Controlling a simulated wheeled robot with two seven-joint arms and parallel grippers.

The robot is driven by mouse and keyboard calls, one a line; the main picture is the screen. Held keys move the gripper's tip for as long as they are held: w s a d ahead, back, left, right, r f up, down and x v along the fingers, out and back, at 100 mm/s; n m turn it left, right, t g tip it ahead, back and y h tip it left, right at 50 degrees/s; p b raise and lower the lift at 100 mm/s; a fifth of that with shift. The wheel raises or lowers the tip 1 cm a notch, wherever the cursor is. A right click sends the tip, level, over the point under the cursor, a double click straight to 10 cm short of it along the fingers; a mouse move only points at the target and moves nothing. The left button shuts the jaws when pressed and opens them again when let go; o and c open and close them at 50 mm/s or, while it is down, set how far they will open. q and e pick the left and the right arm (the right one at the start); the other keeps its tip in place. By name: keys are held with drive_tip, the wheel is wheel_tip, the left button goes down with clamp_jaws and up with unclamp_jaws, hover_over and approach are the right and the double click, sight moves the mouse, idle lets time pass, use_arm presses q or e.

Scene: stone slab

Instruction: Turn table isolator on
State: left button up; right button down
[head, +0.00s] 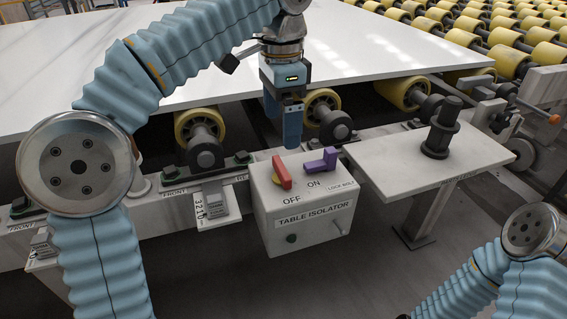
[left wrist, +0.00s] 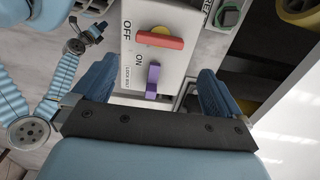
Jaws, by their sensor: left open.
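The table isolator box (head: 290,228) is a pale box on the front of the roller frame. On its top a red switch handle (head: 282,173) sits over a yellow disc, its near end beside the OFF label. A purple L-shaped lock bolt (head: 318,163) sits right of the handle, near the ON and LOCK BOLT labels. My left gripper (head: 283,118) is open and empty, above and behind the box, apart from it. In the left wrist view the handle (left wrist: 160,42) and bolt (left wrist: 153,80) show beyond the spread fingers. My right gripper (left wrist: 92,32) is small there; its jaws are unclear.
A white stone slab (head: 400,40) lies on yellow rollers behind the box. A grey side shelf (head: 400,170) with a black post (head: 441,128) stands to the right. Labelled brackets (head: 215,205) line the frame to the left. The floor in front is clear.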

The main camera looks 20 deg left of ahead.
sight(281, 167)
use_arm(q)
wheel_tip(281, 167, down, 10)
drive_tip(key=b, duration=0.3)
drive_tip(key=shift+f, duration=0.25)
use_arm(e)
drive_tip(key=f, duration=0.2)
drive_tip(key=d+f, duration=0.1)
drive_tip(key=shift+w+d+f, duration=0.1)
drive_tip(key=shift+w+f, duration=0.15)
drive_tip(key=shift+f, duration=0.1)
use_arm(q)
drive_tip(key=c, duration=0.8)
drive_tip(key=shift+r, duration=0.1)
use_arm(e)
drive_tip(key=shift+r, duration=0.1)
